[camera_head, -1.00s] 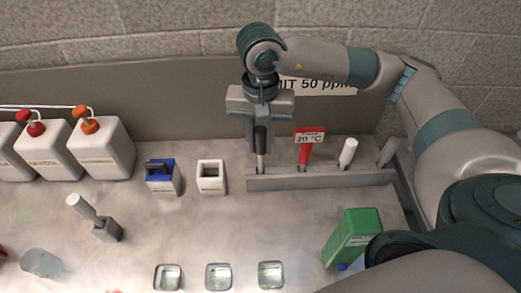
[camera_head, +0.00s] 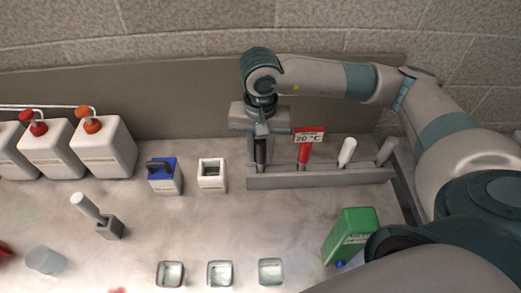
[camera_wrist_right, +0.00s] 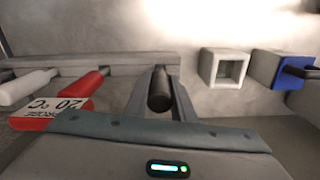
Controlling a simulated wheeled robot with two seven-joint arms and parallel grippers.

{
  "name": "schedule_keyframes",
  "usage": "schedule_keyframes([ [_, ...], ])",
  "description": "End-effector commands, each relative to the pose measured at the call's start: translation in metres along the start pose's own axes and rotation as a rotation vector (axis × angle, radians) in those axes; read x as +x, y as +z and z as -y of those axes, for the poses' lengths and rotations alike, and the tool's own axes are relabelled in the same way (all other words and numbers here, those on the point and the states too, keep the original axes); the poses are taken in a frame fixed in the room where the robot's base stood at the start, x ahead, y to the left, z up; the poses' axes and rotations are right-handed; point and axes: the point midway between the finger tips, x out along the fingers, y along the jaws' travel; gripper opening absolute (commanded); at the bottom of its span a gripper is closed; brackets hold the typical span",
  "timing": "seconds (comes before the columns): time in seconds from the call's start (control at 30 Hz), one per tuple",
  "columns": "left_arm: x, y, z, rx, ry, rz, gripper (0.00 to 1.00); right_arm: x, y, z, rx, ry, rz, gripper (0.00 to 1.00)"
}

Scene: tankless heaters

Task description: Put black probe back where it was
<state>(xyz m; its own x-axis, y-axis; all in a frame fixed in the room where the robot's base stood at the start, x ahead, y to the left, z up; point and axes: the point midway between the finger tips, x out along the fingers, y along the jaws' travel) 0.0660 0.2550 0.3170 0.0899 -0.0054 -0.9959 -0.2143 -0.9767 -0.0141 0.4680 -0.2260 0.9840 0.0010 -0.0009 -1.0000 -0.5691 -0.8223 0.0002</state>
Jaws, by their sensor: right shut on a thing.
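The black probe (camera_head: 261,151) stands upright at the left end of the grey rack (camera_head: 320,180). My right gripper (camera_head: 260,158) comes down over it from above and is shut on it. In the right wrist view the black probe (camera_wrist_right: 159,90) sits between the two fingers of my right gripper (camera_wrist_right: 160,92). The probe's lower end is hidden behind the rack's front wall, so I cannot tell how deep it sits. My left gripper is not in view.
The rack also holds a red probe (camera_head: 304,153) with a 20 °C display, a white probe (camera_head: 347,152) and a grey one (camera_head: 387,152). A white square holder (camera_head: 212,176) and a blue-topped box (camera_head: 164,176) stand left of it. A green bottle (camera_head: 350,235) is in front.

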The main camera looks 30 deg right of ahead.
Motion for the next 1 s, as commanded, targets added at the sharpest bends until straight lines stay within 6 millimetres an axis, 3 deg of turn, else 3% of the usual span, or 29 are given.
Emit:
schedule_keyframes([
  [0.27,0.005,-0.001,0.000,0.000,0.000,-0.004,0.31,0.003,0.000,0.000,0.000,0.000,0.000,0.00],
  [0.3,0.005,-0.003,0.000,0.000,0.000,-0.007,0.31,0.003,0.000,0.000,0.000,0.000,0.000,0.25],
  [0.37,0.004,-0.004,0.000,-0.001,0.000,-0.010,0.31,0.002,0.000,0.000,0.000,0.000,0.000,0.39],
  [0.4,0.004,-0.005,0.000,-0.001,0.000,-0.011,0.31,0.002,0.000,0.000,0.000,0.000,0.000,0.41],
  [0.9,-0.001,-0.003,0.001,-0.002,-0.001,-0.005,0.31,-0.003,0.000,0.000,0.000,0.000,0.000,0.41],
  [1.0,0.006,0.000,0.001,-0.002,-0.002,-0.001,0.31,-0.011,-0.001,0.001,0.000,-0.002,-0.003,0.41],
])
